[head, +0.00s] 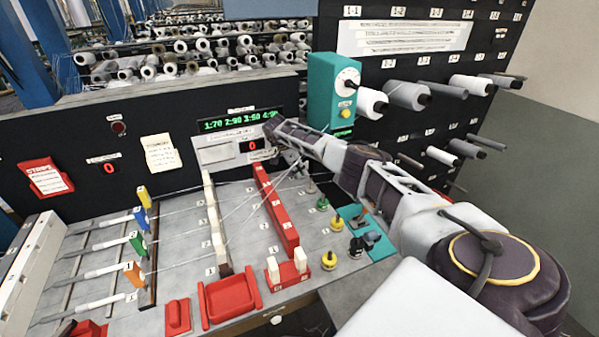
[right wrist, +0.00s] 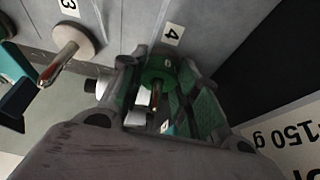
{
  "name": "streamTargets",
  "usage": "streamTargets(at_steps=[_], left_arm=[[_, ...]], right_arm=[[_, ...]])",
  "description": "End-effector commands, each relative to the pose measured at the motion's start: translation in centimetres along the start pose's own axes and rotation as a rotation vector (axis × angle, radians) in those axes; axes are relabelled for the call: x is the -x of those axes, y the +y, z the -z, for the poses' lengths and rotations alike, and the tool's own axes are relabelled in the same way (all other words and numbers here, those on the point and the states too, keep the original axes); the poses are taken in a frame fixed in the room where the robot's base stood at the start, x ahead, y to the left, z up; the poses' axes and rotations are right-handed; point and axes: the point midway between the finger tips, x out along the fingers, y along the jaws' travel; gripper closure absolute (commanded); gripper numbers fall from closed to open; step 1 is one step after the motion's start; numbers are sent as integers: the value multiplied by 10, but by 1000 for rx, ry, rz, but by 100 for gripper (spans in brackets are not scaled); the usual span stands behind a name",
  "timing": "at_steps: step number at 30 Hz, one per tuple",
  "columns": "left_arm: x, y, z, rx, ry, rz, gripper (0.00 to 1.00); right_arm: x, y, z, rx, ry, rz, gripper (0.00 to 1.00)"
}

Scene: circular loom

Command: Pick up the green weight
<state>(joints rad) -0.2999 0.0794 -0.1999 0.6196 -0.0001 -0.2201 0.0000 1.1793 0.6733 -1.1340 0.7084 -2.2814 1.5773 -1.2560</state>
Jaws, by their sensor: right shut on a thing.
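In the right wrist view a green weight (right wrist: 158,72) with a metal stem sits between the fingers of my right gripper (right wrist: 155,85), which is shut on it. It is beside the label 4; I cannot tell whether it touches the surface below. In the head view my right gripper (head: 292,160) is at the back of the grey table, by the dark panel, and mostly hidden by my arm. The held weight cannot be made out there. Another green weight (head: 323,204) stands on the table in front of the gripper. My left gripper is not in view.
Yellow weights (head: 337,223) and a dark weight (head: 355,247) stand nearby. A red bar (head: 275,208) lies left of them. A pale disc with a metal post (right wrist: 72,45) is by label 3. A teal box (head: 333,92) and spools (head: 407,95) stick out from the panel.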

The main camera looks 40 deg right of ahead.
Motion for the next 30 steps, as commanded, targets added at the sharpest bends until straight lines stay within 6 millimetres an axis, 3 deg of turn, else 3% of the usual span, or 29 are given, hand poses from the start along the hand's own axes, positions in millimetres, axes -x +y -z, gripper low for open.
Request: streamTargets(at_steps=[8,22,30], left_arm=[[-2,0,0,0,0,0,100],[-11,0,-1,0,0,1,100],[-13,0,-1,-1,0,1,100]], right_arm=[[13,-1,6,-2,0,3,89],[73,-1,31,-1,0,3,89],[91,0,38,0,0,1,89]])
